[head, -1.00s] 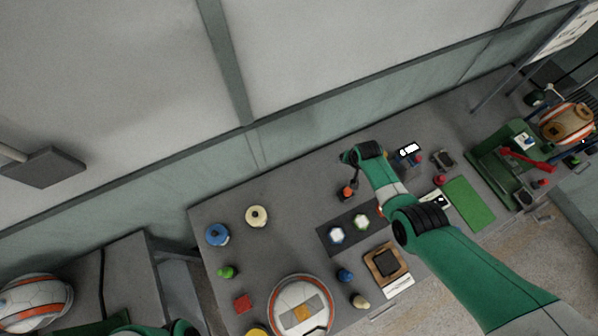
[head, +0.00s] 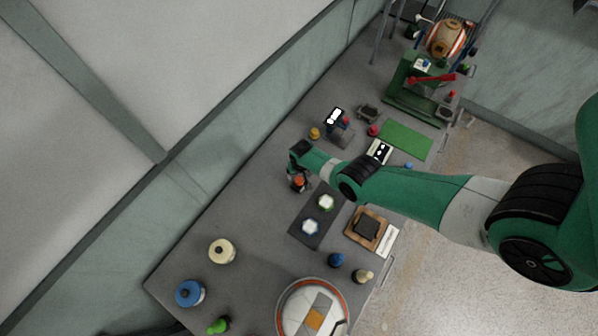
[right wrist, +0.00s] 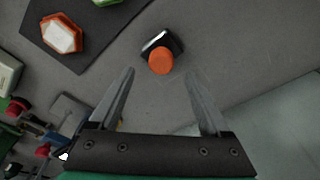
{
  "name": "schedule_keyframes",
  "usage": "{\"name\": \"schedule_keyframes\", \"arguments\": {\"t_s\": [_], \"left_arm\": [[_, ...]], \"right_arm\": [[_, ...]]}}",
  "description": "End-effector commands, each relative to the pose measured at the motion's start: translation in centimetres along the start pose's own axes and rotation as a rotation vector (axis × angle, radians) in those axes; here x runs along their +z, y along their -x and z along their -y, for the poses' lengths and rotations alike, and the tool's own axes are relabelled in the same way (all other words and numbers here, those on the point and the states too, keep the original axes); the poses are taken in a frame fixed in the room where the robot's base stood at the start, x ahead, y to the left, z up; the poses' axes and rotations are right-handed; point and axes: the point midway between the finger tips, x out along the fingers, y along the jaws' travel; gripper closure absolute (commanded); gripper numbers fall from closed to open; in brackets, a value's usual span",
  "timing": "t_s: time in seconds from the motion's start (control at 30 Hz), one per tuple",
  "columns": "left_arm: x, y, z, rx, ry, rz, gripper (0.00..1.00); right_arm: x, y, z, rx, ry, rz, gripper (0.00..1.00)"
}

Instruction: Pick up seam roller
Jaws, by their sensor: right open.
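A small tool with an orange round end and a black and metal part, which looks like the seam roller (head: 298,182), stands on the grey bench beside the dark mat. In the right wrist view the seam roller (right wrist: 161,61) is just beyond my fingertips, centred between them, with its orange end toward me. My right gripper (right wrist: 160,76) is open and empty, its two fingers apart and not touching the tool. In the head view the end of my right arm is right above the roller, and its fingers are hard to make out. My left gripper is not in view.
The bench left of the roller is clear.

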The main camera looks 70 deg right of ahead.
Motion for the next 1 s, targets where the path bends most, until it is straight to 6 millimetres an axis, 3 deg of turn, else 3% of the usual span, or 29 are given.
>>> {"name": "schedule_keyframes", "arguments": {"t_s": [0.17, 0.47, 0.77, 1.0], "left_arm": [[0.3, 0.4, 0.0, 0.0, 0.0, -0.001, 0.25], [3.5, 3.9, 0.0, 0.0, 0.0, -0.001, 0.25], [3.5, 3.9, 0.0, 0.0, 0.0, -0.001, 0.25], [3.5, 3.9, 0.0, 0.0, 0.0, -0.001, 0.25]], "right_arm": [[0.0, -0.5, 0.0, 0.0, 0.0, -0.001, 0.19], [0.5, -5.3, 0.1, 0.0, 0.001, -0.001, 0.19], [0.4, -5.2, 0.1, -0.001, 0.001, -0.001, 0.19], [0.4, -5.2, 0.1, -0.001, 0.001, -0.001, 0.61]]}}
